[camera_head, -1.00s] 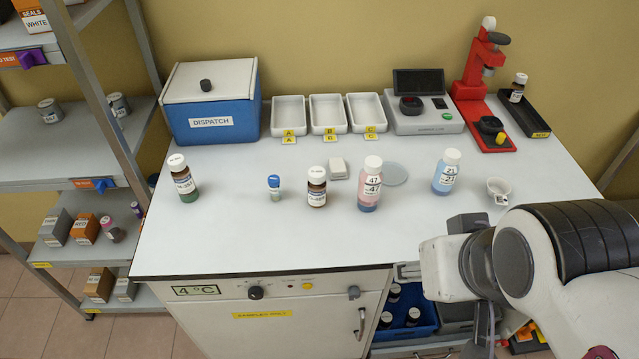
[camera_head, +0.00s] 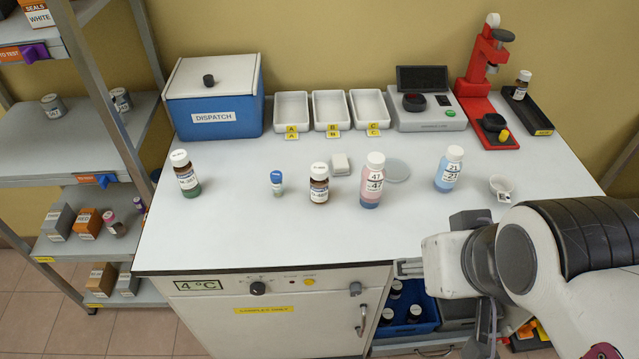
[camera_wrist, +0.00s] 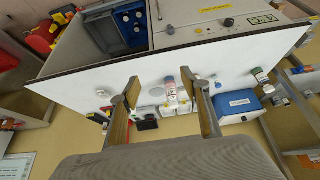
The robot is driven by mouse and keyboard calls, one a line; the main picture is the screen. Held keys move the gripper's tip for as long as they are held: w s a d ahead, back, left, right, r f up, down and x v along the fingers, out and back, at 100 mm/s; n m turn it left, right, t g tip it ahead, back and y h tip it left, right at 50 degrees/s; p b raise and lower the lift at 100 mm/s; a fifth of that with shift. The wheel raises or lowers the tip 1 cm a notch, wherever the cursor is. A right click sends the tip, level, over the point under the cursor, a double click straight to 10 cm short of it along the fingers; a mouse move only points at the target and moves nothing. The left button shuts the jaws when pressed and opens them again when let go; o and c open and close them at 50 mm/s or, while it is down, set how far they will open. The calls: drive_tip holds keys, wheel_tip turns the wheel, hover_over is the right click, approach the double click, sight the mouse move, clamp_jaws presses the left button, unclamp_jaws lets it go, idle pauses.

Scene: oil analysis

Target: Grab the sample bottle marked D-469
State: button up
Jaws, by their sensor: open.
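Two brown sample bottles with white caps stand upright on the white bench in the head view: one at the left (camera_head: 186,174) with a green lower part, and one near the middle (camera_head: 319,184). Their label codes are too small to read surely, so I cannot tell which is D-469. A third brown bottle (camera_head: 521,85) stands in the black tray at the back right. My gripper shows in the wrist view (camera_wrist: 160,78), open and empty, its fingers apart above the bench. The green-based bottle also shows there (camera_wrist: 262,76).
A pink bottle (camera_head: 373,180), a blue bottle (camera_head: 448,169) and a small vial (camera_head: 277,182) stand near the brown bottles. The blue dispatch box (camera_head: 215,110), white trays (camera_head: 331,109) and red press (camera_head: 487,95) line the back.

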drive_tip(key=shift+w, duration=0.1)
drive_tip(key=w+d+n+t+h, duration=0.1)
drive_tip(key=w+d+t, duration=0.15)
drive_tip(key=w, duration=0.95)
drive_tip(key=n+t+y, duration=0.4)
drive_tip(key=n, duration=0.1)
approach(324, 171)
drive_tip(key=w+d+r, duration=0.4)
drive_tip(key=d, duration=0.3)
drive_tip(key=a+f+y, duration=0.4)
drive_tip(key=a+f, duration=0.2)
drive_tip(key=shift+f+n+y, duration=0.2)
drive_tip(key=shift+n+y, duration=0.2)
drive_tip(key=shift+g, duration=0.25)
drive_tip(key=shift+x, duration=1.25)
drive_tip(key=shift+f, duration=0.1)
